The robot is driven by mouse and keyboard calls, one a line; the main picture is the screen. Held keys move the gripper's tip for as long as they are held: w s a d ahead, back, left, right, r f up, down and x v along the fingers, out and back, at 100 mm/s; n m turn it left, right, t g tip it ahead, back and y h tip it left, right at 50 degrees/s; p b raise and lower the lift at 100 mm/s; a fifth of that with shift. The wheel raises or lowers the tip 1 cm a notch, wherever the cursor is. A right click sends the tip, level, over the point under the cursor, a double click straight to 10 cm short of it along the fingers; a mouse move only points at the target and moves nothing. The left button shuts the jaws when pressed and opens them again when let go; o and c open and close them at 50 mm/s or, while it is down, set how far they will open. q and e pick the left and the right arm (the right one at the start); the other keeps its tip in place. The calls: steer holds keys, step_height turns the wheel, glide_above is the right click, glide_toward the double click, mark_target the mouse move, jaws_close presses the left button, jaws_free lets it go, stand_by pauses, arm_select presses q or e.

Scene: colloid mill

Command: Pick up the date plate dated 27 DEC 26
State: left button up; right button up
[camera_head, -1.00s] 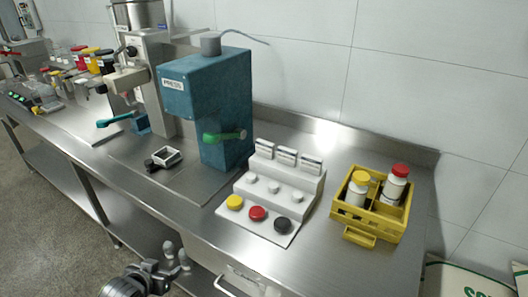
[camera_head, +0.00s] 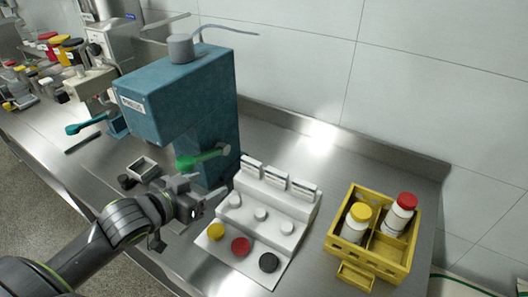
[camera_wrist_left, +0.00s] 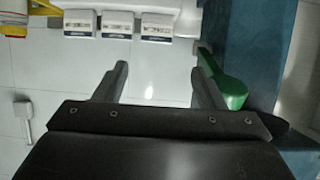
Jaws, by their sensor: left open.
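Three small white date plates with dark print stand in a row on the top step of a white stepped stand (camera_head: 285,204): left plate (camera_head: 252,165), middle plate (camera_head: 276,178), right plate (camera_head: 303,190). The print is too small to read, so I cannot tell which is dated 27 DEC 26. The plates also show along the top of the left wrist view (camera_wrist_left: 117,25). My left gripper (camera_head: 192,190) is open and empty, left of the stand and in front of the press. In the left wrist view its fingers (camera_wrist_left: 155,82) point toward the plates, apart from them. My right gripper is out of view.
The teal press (camera_head: 180,105) with its green lever (camera_head: 203,157) stands close behind my left gripper. Yellow, red and black caps sit along the stand's front. A yellow crate (camera_head: 348,275) with two bottles is at the right. Bare steel lies behind the stand.

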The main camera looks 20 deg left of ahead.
arm_select(q)
steer(key=p, duration=0.1)
glide_toward(249, 165)
steer(key=x, duration=0.9)
steer(key=shift+w+d, duration=0.15)
steer(key=shift+w, duration=0.05)
steer(key=shift+s, duration=0.1)
steer(key=c, duration=0.6)
